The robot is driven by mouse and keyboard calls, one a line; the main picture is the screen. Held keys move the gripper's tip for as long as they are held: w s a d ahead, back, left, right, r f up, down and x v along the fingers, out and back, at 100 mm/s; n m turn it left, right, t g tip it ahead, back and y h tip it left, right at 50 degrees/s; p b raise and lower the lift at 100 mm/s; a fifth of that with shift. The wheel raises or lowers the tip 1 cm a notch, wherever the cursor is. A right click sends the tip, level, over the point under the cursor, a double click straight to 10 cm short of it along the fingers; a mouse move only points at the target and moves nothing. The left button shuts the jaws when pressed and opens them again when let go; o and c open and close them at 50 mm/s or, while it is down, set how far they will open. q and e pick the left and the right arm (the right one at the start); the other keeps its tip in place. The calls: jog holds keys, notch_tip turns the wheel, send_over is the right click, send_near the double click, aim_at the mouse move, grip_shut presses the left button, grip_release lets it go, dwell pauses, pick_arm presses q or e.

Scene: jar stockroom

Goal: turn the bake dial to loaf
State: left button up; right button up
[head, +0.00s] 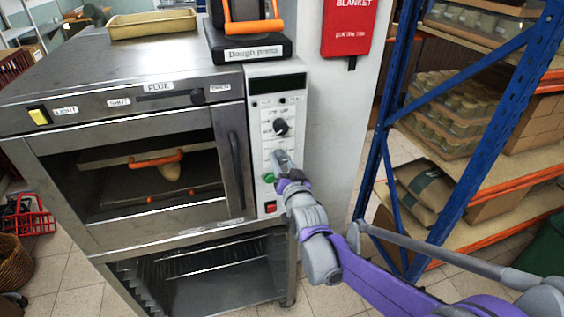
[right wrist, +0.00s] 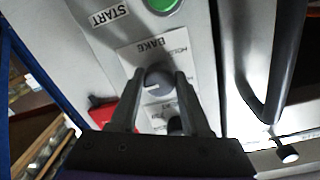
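The oven's control panel (head: 262,150) carries a black upper dial (head: 281,127). In the right wrist view a round grey dial (right wrist: 159,81) sits beside the "BAKE" label (right wrist: 150,45). The fingers of my right gripper (right wrist: 160,76) stand on either side of this dial, with a narrow gap seeming to show. A light mark is on the dial; most of its setting words are hidden or unreadable. My left gripper is not in view.
A green start button (right wrist: 160,4) and a red switch (head: 271,207) are near the dial. The oven door handle (head: 235,158) stands out left of the panel. A blue rack (head: 376,165) stands to the right.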

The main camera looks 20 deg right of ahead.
jog(key=o, duration=0.4)
jog(key=shift+o, duration=0.2)
jog(key=s, duration=1.1)
jog(key=shift+b, duration=0.3)
jog(key=shift+w+r, duration=0.1)
jog(key=s+f+n+g, duration=0.2)
jog(key=s+f+g, duration=0.4)
jog(key=s, duration=0.5)
jog(key=s+f+n+g, duration=0.2)
jog(key=s+f+g, duration=0.4)
jog(key=s+f, duration=0.4)
jog(key=shift+s+d+f+n, duration=0.15)
jog(key=shift+s+d+n, duration=0.2)
jog(key=shift+s, duration=0.85)
